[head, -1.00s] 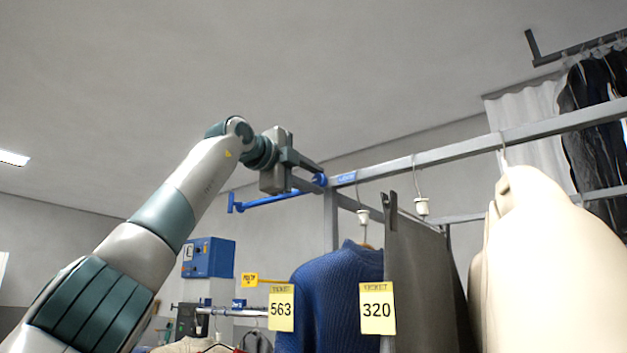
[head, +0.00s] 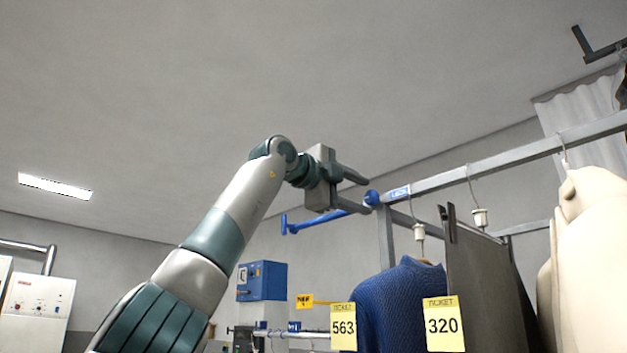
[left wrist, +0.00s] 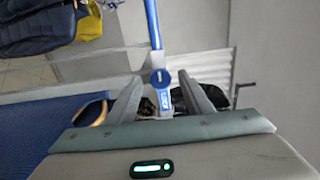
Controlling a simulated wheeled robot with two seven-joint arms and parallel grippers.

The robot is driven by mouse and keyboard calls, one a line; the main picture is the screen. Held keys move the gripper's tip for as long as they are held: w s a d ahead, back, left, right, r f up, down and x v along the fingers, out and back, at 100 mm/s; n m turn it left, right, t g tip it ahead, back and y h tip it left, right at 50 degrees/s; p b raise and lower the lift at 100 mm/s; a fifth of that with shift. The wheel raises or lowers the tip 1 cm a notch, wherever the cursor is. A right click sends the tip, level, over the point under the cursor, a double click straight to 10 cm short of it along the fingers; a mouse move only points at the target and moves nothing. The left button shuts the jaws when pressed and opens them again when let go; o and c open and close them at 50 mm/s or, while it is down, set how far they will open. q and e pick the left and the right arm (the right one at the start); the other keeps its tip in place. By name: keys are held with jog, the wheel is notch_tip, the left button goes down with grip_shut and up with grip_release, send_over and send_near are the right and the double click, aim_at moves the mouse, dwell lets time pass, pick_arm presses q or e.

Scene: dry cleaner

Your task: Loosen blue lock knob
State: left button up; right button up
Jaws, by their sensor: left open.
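The blue lock knob (head: 371,198) is at the end of the grey rail, beside a blue label. A blue bar (head: 312,221) with an upturned end reaches left from near it. My left gripper (head: 367,196) is open at the knob, one finger above it and one below. In the left wrist view the knob (left wrist: 160,78) shows between the two fingers and slightly beyond their tips, with clear space on both sides. The label (left wrist: 160,103) shows just below it. The knob does not appear gripped. My right gripper is out of view.
The grey rail (head: 500,155) runs right from the knob. A blue sweater (head: 402,305), dark garment (head: 485,290) and cream coat (head: 595,265) hang under it, with yellow tickets 563 (head: 343,327) and 320 (head: 444,323). A blue box (head: 262,281) stands behind. Above the arm is clear.

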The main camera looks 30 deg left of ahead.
pick_arm(q)
jog(key=b+v, duration=0.5)
jog(key=v, duration=1)
jog(key=shift+s+b, duration=0.35)
jog(key=shift+b, duration=0.05)
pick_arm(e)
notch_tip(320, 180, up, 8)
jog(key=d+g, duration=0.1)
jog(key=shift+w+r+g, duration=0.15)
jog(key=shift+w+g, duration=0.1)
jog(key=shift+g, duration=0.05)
pick_arm(q)
jog(key=shift+a+r, duration=0.1)
jog(key=shift+a, duration=0.05)
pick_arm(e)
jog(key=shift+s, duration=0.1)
